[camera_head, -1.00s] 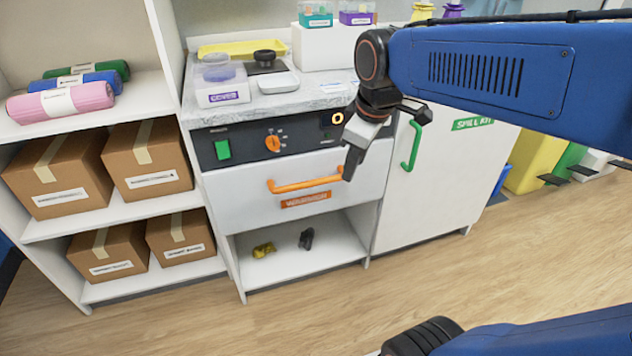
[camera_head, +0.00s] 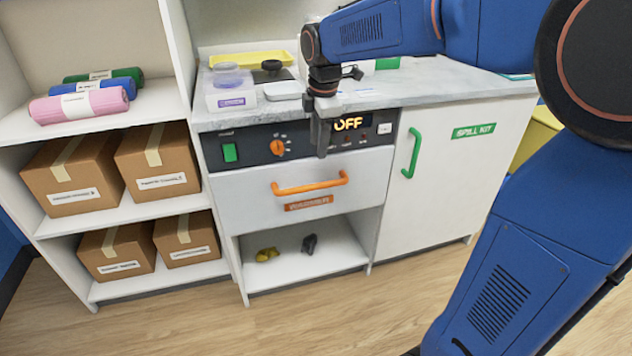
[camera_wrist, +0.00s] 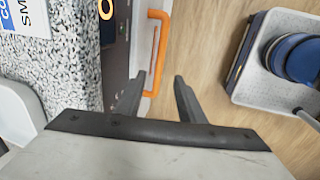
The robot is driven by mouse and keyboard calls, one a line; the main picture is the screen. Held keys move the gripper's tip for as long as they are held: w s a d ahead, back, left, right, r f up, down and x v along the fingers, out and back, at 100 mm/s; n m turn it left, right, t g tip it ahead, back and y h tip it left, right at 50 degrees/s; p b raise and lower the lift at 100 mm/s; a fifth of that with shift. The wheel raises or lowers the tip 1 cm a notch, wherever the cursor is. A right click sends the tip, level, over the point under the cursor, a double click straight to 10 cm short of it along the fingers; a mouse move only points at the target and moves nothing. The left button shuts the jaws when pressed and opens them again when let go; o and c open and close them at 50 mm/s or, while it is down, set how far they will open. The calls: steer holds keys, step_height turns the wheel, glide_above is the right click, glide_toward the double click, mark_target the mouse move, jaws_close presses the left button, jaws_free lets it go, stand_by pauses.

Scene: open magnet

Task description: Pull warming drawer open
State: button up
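The warming drawer (camera_head: 240,201) is a white front below a dark control panel, with an orange label (camera_head: 308,203) on it. It looks closed. Its orange bar handle (camera_head: 310,187) runs across the upper part and also shows in the wrist view (camera_wrist: 155,50). My gripper (camera_head: 323,150) points down in front of the control panel, a little above the handle and apart from it.
The control panel has a green switch (camera_head: 229,152), an orange knob (camera_head: 277,148) and a display reading OFF (camera_head: 348,124). An open shelf (camera_head: 300,266) below holds a yellow and a dark item. A white cabinet with a green handle (camera_head: 412,153) stands to the right.

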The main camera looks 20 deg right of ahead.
mark_target(315, 184)
steer(key=w+f, duration=0.1)
steer(key=f, duration=0.4)
steer(key=w+f, duration=0.1)
steer(key=f, duration=0.4)
steer(key=w+f, duration=0.1)
steer(key=f, duration=0.4)
steer(key=shift+r, duration=0.1)
steer(key=shift+c, duration=0.6)
jaws_close()
